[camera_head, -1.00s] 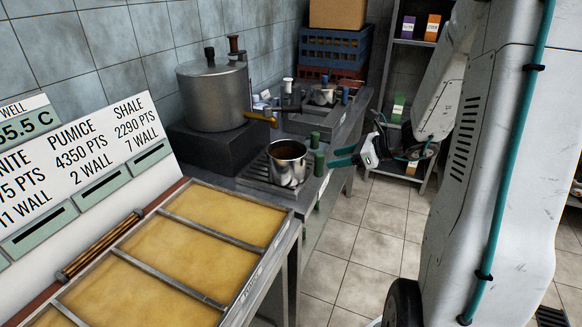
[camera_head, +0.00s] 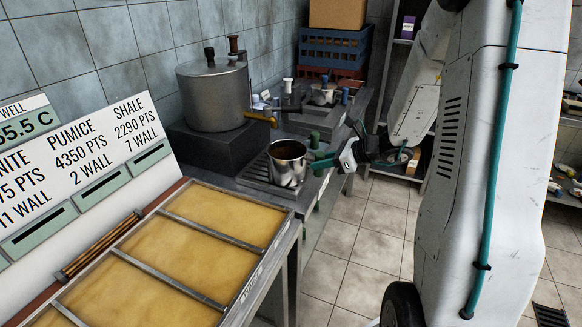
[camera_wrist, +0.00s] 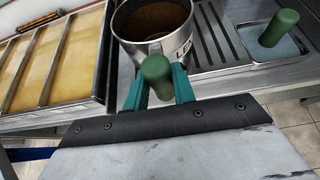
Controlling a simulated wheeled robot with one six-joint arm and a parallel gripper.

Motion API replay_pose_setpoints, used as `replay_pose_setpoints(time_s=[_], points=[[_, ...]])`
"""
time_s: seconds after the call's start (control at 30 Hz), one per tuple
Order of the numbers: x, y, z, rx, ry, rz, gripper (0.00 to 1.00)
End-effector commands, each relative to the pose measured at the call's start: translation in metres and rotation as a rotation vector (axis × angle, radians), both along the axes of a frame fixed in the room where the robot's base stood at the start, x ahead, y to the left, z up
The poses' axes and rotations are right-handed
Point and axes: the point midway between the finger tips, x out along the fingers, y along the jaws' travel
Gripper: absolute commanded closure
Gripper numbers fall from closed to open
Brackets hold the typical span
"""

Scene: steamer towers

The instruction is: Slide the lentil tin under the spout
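The lentil tin, an open steel pot (camera_head: 288,170) with brown contents, stands upright on the slatted counter grate. It also shows in the wrist view (camera_wrist: 150,45), with a partly hidden label. A brass-coloured spout (camera_head: 260,118) sticks out from the large lidded steel urn (camera_head: 213,98), behind and left of the tin. My gripper (camera_head: 325,160) is low beside the tin's right side.
Another green post (camera_wrist: 280,28) stands on a small tray to the right in the wrist view. A frame of yellow panels (camera_head: 165,260) fills the near counter. Blue and red crates (camera_head: 333,48) stand at the back. The tiled floor (camera_head: 345,245) beside the counter is clear.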

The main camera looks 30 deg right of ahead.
Motion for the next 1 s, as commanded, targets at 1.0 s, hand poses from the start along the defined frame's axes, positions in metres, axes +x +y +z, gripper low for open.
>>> replay_pose_setpoints(time_s=[1.0], points=[[0.062, -0.007, 0.000, 0.000, -0.002, 0.002, 1.00]])
